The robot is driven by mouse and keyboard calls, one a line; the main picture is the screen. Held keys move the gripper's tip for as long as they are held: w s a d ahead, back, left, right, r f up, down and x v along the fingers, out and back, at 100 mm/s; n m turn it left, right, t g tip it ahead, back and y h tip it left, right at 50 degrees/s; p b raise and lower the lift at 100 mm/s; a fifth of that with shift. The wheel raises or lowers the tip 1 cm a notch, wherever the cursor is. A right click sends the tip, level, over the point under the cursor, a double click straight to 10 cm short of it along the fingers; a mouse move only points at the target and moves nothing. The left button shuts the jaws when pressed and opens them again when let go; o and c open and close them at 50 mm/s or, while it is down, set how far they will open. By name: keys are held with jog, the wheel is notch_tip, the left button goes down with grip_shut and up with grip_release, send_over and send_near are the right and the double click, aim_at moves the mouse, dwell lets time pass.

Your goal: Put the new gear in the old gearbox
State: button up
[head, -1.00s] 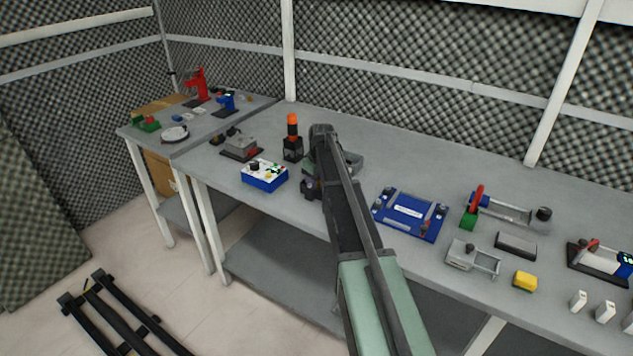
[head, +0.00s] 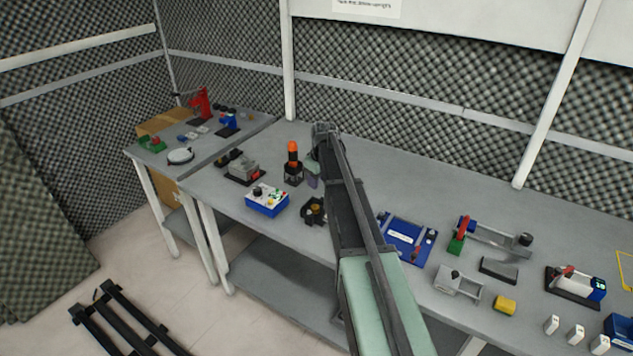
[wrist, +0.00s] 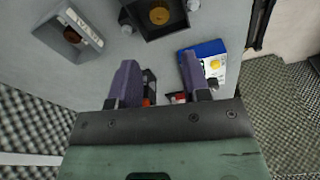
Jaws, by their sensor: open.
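My gripper (wrist: 160,82) is open, with two purple-grey fingers apart and nothing held between them. In the head view the gripper (head: 313,181) hangs over the bench, partly behind my arm. A dark open box (wrist: 180,33) with a round gold part (wrist: 158,16) inside lies ahead of the fingertips, apart from them, looking like the gearbox; it shows in the head view (head: 312,212) left of my arm. A grey tray (wrist: 50,32) with a small brown round part (wrist: 72,36) stands beside it; my arm hides it in the head view. I cannot tell which part is the new gear.
A blue-and-white control box (head: 266,201) and an orange-topped black device (head: 293,163) stand close to the gripper. A blue plate fixture (head: 404,238) lies right of my arm. A grey-and-red device (head: 245,171) stands farther left. The bench behind my arm is clear.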

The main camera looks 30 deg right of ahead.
jog(key=s+a+m, duration=0.2)
jog(key=s+a, duration=0.9)
jog(key=s, duration=0.4)
jog(key=s+a+m+g, duration=0.1)
jog(key=s+a+m, duration=0.1)
jog(key=s+a, duration=0.9)
jog(key=s, duration=0.3)
jog(key=shift+s+a+f+h, duration=0.2)
jog(key=shift+s+a+h, duration=0.1)
jog(key=shift+s, duration=0.05)
